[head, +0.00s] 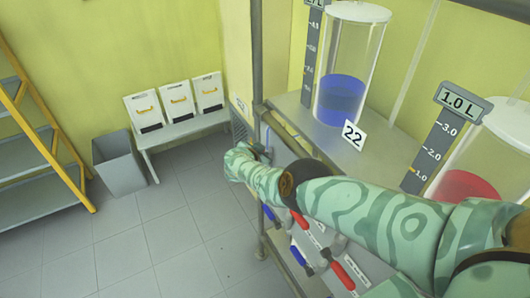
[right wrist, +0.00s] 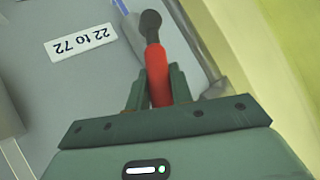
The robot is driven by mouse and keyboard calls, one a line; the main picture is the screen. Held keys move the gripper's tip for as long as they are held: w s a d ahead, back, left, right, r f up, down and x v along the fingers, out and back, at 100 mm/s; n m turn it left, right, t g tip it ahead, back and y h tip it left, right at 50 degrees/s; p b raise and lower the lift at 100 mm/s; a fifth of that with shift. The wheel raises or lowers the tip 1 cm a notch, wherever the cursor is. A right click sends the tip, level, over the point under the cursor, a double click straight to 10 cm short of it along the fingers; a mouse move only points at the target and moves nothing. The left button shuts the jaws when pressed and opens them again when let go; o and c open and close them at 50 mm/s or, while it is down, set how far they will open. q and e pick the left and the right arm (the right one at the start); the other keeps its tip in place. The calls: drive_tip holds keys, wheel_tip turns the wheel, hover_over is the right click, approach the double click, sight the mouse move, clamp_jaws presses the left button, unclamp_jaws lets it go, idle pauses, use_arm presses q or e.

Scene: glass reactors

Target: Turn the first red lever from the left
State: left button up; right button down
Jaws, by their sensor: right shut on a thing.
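A red lever (right wrist: 157,72) with a dark rounded end shows in the right wrist view, between the fingers of my right gripper (right wrist: 157,88). The gripper is shut on it. In the head view my right gripper (head: 262,150) is at the far left end of the reactor stand, and the held lever is hidden there. Other red levers (head: 300,219) (head: 343,274) and blue levers (head: 303,261) show lower on the front panel, below my right arm. My left gripper is not in view.
A glass reactor with blue liquid (head: 341,98), a "22" card (head: 353,134) and a reactor with red liquid (head: 467,184) stand above. A grey bin (head: 118,165), a bench (head: 190,130) and a yellow-framed shelf (head: 40,150) are left. The floor between is clear.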

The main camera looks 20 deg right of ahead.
drive_tip(key=shift+w+g+b, duration=0.35)
drive_tip(key=shift+g+b, duration=0.05)
drive_tip(key=shift+b, duration=0.05)
drive_tip(key=shift+w, duration=0.1)
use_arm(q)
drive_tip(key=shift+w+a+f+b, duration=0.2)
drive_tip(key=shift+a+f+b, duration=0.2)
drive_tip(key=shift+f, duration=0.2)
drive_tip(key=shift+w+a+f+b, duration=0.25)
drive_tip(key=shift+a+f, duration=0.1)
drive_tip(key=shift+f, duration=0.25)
use_arm(e)
drive_tip(key=shift+w+r+n+g, duration=0.15)
drive_tip(key=shift+n+g, duration=0.25)
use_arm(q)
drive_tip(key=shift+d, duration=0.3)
use_arm(e)
drive_tip(key=c, duration=1.2)
unclamp_jaws()
drive_tip(key=shift+c, duration=0.2)
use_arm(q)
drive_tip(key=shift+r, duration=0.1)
use_arm(e)
drive_tip(key=shift+a+r, duration=0.1)
